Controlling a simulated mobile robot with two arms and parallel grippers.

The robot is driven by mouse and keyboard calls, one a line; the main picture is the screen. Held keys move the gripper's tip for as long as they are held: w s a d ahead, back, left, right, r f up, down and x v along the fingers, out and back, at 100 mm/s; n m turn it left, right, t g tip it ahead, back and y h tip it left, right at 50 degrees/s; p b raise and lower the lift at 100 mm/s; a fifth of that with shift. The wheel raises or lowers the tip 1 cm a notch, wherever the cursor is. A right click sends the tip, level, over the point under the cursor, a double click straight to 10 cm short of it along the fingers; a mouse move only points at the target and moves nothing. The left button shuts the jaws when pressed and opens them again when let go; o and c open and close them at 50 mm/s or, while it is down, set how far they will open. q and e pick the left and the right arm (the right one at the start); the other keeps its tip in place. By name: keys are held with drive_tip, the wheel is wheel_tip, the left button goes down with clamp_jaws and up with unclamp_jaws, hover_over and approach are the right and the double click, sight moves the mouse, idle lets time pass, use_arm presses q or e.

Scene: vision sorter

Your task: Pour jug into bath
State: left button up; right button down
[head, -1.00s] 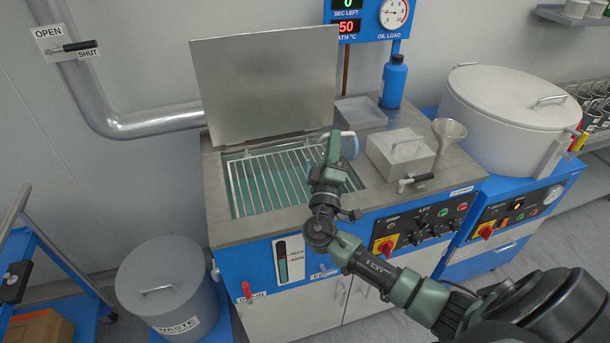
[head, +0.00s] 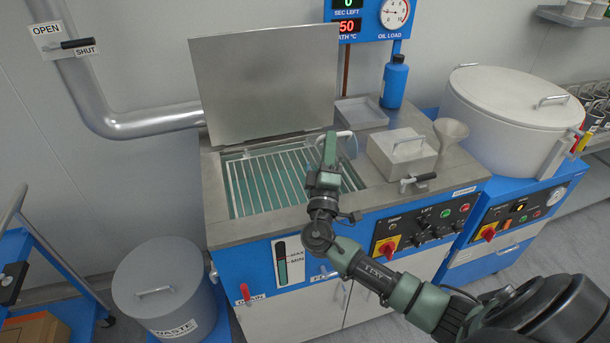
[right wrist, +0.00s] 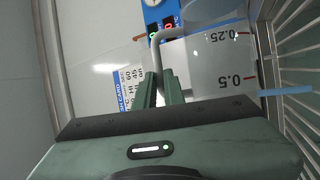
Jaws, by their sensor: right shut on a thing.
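The bath (head: 262,222) is an open steel tank in the blue machine, with a wire rack (head: 270,180) over teal liquid. Its lid (head: 265,82) stands raised behind it. My right gripper (head: 329,145) is over the bath's right part, shut on the handle of the clear jug (head: 350,146). The jug is largely hidden behind the gripper in the head view. My left gripper is out of view.
Right of the bath stand a lidded steel box (head: 402,160), a funnel (head: 450,130) and a large round vessel (head: 510,105). A blue bottle (head: 394,82) and a shallow tray (head: 360,113) are behind. A waste bin (head: 165,285) stands at the front left.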

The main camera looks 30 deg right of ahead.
drive_tip(key=shift+w+a+r+n+t, duration=0.1)
drive_tip(key=shift+a+n+t, duration=0.2)
drive_tip(key=shift+n, duration=0.2)
drive_tip(key=s+d+r+m+g+y+p, duration=0.1)
drive_tip(key=s+d+m+g+y+p, duration=0.1)
drive_tip(key=d+m+p, duration=0.5)
drive_tip(key=s+d+r+m+g+y+p, duration=0.1)
drive_tip(key=d+m+g+y+p, duration=0.3)
drive_tip(key=d+m+p, duration=0.4)
drive_tip(key=shift+s+d+r+g+y+p, duration=0.45)
drive_tip(key=shift+r+p, duration=0.1)
drive_tip(key=shift+p, duration=1.45)
drive_tip(key=shift+w+m, duration=0.1)
drive_tip(key=shift+m, duration=0.2)
